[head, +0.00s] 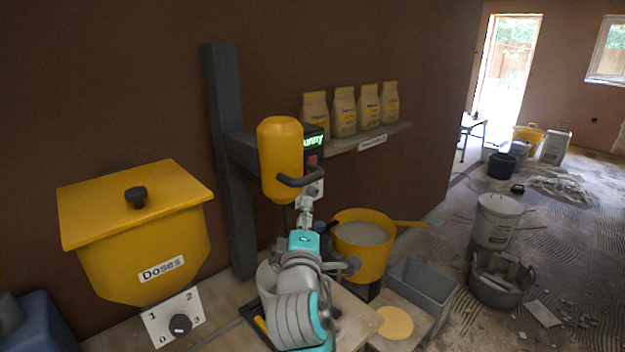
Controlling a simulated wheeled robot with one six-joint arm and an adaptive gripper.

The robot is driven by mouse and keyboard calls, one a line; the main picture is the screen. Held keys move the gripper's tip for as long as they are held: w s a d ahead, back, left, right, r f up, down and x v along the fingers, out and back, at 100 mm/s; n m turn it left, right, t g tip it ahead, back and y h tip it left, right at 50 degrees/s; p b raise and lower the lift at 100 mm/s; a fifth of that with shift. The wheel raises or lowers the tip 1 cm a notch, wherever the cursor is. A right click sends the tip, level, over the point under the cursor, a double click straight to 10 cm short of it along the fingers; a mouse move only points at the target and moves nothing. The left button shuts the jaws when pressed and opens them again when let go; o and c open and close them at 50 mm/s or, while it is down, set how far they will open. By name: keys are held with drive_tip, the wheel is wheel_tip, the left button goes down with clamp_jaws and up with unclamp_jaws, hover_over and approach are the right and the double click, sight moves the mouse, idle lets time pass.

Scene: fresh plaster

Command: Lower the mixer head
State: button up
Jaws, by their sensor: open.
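The mixer head (279,150) is a yellow motor housing on a dark post (228,150), with a curved dark handle (298,181) at its front and a small display with green letters (313,141). My gripper (309,192) is raised in front of the mixer head, close to the handle's right end. Its jaws are open. Whether a finger touches the handle cannot be told.
A yellow dispenser labelled Doses (140,235) with a dial (180,324) stands at left. A yellow bucket of pale material (362,235) and a grey bin (424,284) stand at right. Several bags (344,112) line a wall shelf (375,137). Buckets and rubble lie on the floor beyond.

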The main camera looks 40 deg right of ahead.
sight(309, 183)
drive_tip(key=shift+g, duration=0.3)
drive_tip(key=x, duration=0.4)
drive_tip(key=r+x, duration=0.1)
drive_tip(key=x, duration=0.6)
drive_tip(key=shift+s+d+r, duration=0.1)
drive_tip(key=shift+d+r, duration=0.25)
drive_tip(key=shift+r, duration=0.05)
clamp_jaws()
